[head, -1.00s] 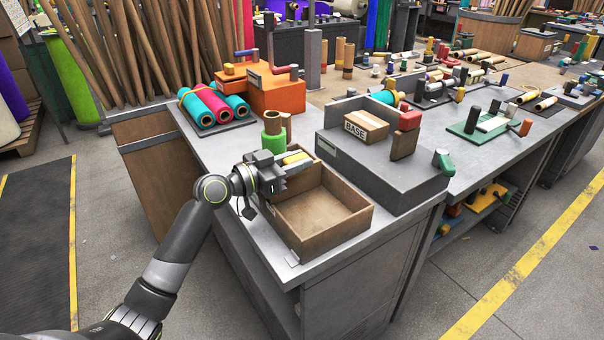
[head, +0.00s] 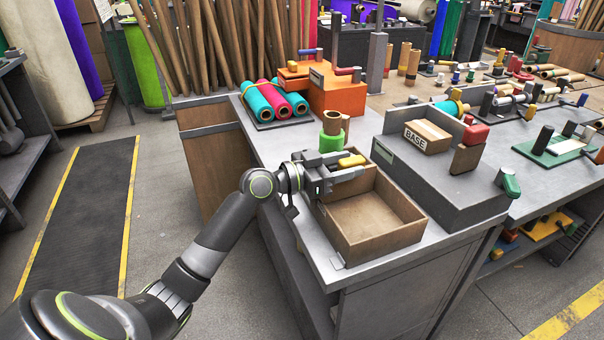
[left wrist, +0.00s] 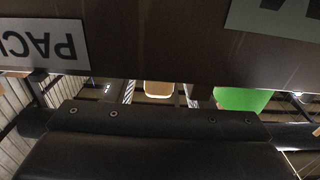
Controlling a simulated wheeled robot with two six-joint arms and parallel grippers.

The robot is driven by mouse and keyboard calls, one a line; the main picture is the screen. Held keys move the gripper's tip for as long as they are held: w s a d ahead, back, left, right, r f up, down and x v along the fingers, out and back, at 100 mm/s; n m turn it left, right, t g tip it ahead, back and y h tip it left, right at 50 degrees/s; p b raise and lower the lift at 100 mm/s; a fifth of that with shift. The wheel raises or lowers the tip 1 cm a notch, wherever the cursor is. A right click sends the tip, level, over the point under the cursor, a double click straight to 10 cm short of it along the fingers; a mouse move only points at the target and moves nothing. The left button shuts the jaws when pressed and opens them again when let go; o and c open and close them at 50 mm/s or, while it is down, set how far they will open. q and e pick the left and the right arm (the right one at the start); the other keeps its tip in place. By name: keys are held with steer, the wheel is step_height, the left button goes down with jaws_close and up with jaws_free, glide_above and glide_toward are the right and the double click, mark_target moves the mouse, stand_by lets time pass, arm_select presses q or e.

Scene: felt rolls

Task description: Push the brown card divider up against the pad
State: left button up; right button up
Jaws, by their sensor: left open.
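An open brown wooden tray (head: 415,227) sits at the near end of the grey bench. My left gripper (head: 350,167) is at its far left corner, over the rim, fingers pointing right and apart. A yellow block (head: 351,161) shows at the fingers; I cannot tell whether they touch it. A yellowish piece (left wrist: 158,90) also shows between the fingers in the left wrist view, under a dark brown panel (left wrist: 170,40) with an upside-down label. An upright brown piece (head: 466,159) stands on the grey box by a red block (head: 476,134). I cannot surely tell the divider or pad. My right gripper is not in view.
A green cylinder (head: 331,142) stands just behind the tray. The grey box (head: 440,190) with a carton marked BASE (head: 427,136) stands close to its right. Felt rolls (head: 275,99) and an orange box (head: 336,92) are farther back. The tray floor looks bare.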

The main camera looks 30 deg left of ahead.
arm_select(q)
steer(key=b+v, duration=0.4)
steer(key=v, duration=1.1)
steer(key=shift+s+a, duration=0.2)
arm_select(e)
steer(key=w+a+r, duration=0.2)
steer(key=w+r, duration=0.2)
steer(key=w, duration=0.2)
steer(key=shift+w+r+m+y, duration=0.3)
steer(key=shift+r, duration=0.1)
